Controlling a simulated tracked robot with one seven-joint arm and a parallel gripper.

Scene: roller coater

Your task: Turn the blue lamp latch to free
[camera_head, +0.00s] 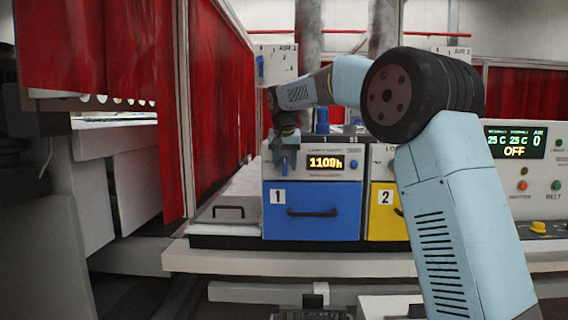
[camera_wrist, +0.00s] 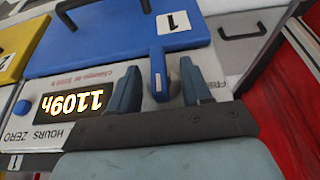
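The blue lamp latch (camera_wrist: 158,75) is a short blue lever on a round grey base, on the pale panel of lamp module 1. In the wrist view it points up toward the blue drawer front. My gripper (camera_wrist: 158,84) is open, with one finger on each side of the latch and visible gaps between. In the head view my gripper (camera_head: 285,152) is at the upper left of the module's panel and largely hides the latch. The panel's display (camera_head: 325,162) reads 1109h; it is upside down in the wrist view (camera_wrist: 72,105).
Below the panel is the blue drawer front (camera_head: 312,212) with a black handle; a yellow one (camera_head: 388,222) adjoins it on the right. Red curtains (camera_head: 222,90) hang close on the left. A control panel (camera_head: 525,165) showing OFF stands at the right.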

